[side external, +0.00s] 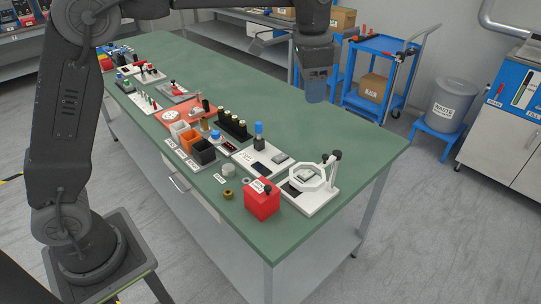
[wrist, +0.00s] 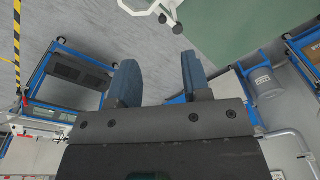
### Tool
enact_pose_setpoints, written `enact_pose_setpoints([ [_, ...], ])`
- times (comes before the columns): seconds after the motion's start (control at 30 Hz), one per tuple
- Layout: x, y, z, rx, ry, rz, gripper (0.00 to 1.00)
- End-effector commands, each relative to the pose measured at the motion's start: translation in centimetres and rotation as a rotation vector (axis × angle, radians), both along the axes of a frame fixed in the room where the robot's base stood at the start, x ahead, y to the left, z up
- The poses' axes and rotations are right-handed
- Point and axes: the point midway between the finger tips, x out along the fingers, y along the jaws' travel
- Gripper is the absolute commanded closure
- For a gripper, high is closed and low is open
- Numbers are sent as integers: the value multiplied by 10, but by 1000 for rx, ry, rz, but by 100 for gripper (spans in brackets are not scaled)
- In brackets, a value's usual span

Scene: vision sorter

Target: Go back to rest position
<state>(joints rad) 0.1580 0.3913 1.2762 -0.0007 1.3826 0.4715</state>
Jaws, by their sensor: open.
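My gripper (side external: 316,88) hangs high above the far right part of the green table (side external: 340,150) in the side view, well clear of everything on it. In the wrist view my gripper (wrist: 166,82) shows its two blue fingers spread apart with nothing between them. The floor, a corner of the green table and the blue carts lie beyond the fingers there.
On the table stand a red box (side external: 262,203), a white stand with an octagonal ring (side external: 309,178), an orange bin (side external: 188,139) and a black bin (side external: 204,152). A blue cart (side external: 378,100) and a grey waste bin (side external: 452,105) stand behind.

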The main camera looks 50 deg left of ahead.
Motion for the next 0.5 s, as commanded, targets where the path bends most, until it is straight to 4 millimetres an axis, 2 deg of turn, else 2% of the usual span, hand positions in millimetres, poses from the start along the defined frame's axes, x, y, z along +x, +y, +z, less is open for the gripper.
enact_pose_setpoints([
  [0.03,-18,9,12,-7,-28,40,56],
  [0.2,-75,31,30,-34,-113,174,56],
  [0.37,-132,49,31,-65,-190,299,56],
  [0.5,-183,61,18,-96,-259,408,56],
])
